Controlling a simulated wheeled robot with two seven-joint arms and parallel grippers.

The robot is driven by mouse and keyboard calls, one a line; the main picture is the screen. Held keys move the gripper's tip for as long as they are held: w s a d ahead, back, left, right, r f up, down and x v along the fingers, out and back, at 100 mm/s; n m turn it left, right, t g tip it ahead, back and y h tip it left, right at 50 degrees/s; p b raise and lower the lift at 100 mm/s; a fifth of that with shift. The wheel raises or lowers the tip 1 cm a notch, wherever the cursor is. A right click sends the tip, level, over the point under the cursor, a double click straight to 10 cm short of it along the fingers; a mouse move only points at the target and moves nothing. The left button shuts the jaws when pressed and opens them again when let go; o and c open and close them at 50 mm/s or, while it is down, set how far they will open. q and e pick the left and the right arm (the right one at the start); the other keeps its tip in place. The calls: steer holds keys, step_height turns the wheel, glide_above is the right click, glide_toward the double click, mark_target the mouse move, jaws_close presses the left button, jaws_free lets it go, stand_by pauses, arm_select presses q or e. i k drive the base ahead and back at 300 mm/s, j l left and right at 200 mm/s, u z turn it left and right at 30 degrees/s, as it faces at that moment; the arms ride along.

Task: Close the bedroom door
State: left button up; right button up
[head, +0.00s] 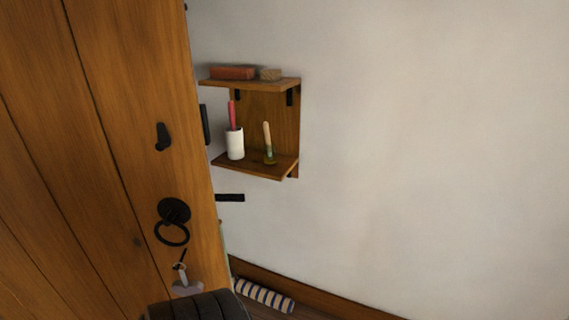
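The wooden bedroom door (100,130) fills the left of the head view, its vertical edge near the middle left. It carries a black ring handle (173,222), a small black latch piece (162,137) above it, and a key (184,280) hanging below. The door stands out from the white wall, with its edge free of any frame in view. A dark rounded shape (200,306) shows at the bottom edge below the key; I cannot tell what it is. Neither of my grippers can be made out.
A wooden wall shelf (248,86) behind the door edge holds a white cup (235,144), a brush (268,142) and small blocks (233,73). A striped roll (264,295) lies on the floor by the skirting board (320,296). The wall at right is bare.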

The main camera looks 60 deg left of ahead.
mark_target(87, 87)
steer(key=u, duration=3.55)
steer(key=k+l, duration=0.3)
